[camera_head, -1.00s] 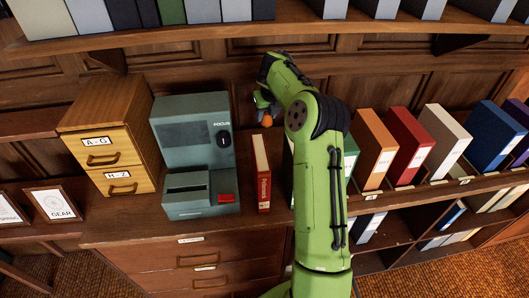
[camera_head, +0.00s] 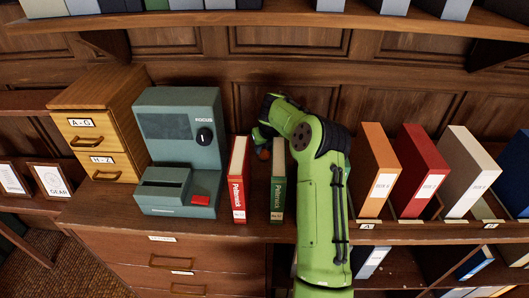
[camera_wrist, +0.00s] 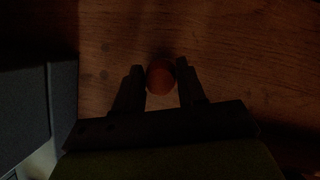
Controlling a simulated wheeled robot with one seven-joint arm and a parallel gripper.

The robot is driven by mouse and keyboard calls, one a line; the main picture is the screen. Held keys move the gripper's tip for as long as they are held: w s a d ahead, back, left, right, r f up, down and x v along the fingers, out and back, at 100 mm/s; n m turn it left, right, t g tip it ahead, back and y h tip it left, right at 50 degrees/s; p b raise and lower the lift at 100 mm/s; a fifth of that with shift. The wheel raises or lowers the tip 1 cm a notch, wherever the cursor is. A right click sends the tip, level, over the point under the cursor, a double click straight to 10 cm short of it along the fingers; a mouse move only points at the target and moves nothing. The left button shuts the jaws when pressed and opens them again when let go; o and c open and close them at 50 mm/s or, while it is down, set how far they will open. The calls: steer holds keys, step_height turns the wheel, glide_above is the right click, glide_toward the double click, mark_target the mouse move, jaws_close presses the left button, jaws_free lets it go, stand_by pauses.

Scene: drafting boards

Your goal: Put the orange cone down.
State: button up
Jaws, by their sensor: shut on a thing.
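The orange cone (camera_wrist: 160,77) shows in the wrist view as a dim, rounded reddish-orange shape between the two dark fingers of my gripper (camera_wrist: 160,85), which is shut on it. In the head view only a small orange bit of the cone (camera_head: 264,154) shows, behind the red and green books, near the back of the cabinet top. My gripper in the head view is mostly hidden behind my green arm and the books. Wood surface lies beneath the cone in the wrist view. I cannot tell whether the cone touches it.
A red book (camera_head: 238,180) and a green book (camera_head: 278,192) stand in front of the cone. A grey-green machine (camera_head: 180,140) and a wooden drawer box (camera_head: 100,125) stand to the left. Orange (camera_head: 378,170), red and white binders stand to the right of my arm.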

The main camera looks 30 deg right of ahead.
steer(key=shift+f, duration=0.6)
steer(key=o, duration=1.2)
steer(key=shift+f, duration=0.1)
steer(key=shift+c, duration=0.2)
steer(key=shift+r, duration=0.3)
steer(key=v, duration=1.1)
steer(key=shift+s+r+p, duration=0.2)
steer(key=shift+r+p, duration=0.15)
